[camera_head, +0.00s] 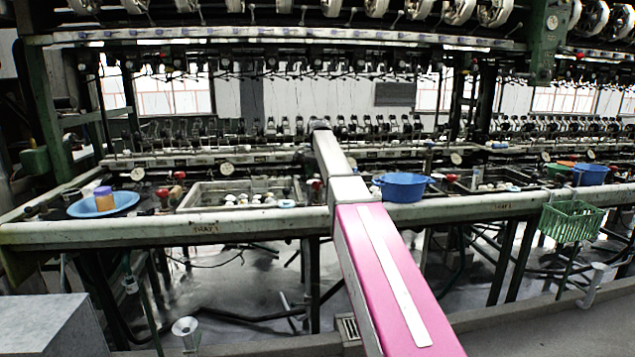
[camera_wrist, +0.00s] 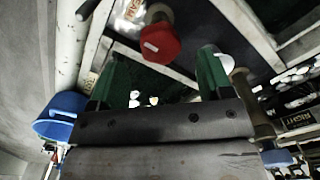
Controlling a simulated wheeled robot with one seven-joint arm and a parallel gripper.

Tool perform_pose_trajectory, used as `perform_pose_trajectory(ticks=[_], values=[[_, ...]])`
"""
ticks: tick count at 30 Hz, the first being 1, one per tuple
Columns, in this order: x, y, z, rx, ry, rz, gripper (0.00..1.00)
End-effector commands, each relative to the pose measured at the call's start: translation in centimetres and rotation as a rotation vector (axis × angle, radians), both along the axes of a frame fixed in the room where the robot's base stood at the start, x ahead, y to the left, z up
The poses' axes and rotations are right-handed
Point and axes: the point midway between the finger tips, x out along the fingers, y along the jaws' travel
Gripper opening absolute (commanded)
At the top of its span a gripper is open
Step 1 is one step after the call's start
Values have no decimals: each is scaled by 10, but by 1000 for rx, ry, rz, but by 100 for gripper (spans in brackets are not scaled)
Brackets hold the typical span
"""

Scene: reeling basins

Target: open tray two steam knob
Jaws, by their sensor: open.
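In the wrist view, a red knob (camera_wrist: 160,42) on a pale metal stem sits just beyond and between the fingertips. My gripper (camera_wrist: 162,57) is open, with one green finger on each side of the knob's near edge. I cannot tell whether either finger touches it. In the head view, my gripper is hidden behind my pink and white arm. Red knobs show along the bench there: a pair at the left (camera_head: 163,193), one beside my arm (camera_head: 317,185) and one farther right (camera_head: 451,178). I cannot tell which knob the wrist view shows.
A blue basin (camera_head: 402,187) stands on the bench right of my arm and also appears in the wrist view (camera_wrist: 60,116). A pale front rail (camera_head: 130,232) runs along the bench. A green basket (camera_head: 571,222) hangs at the right. Reeling machinery crowds the back.

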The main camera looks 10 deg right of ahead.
Motion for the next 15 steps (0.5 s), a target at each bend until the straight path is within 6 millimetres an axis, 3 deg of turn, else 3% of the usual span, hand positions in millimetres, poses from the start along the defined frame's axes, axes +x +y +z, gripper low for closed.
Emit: perform_pose_trajectory(ticks=[6, 15], values=[[0, 0, -27, 0, 0, 0, 73], [0, 0, -35, 0, 0, 0, 73]])
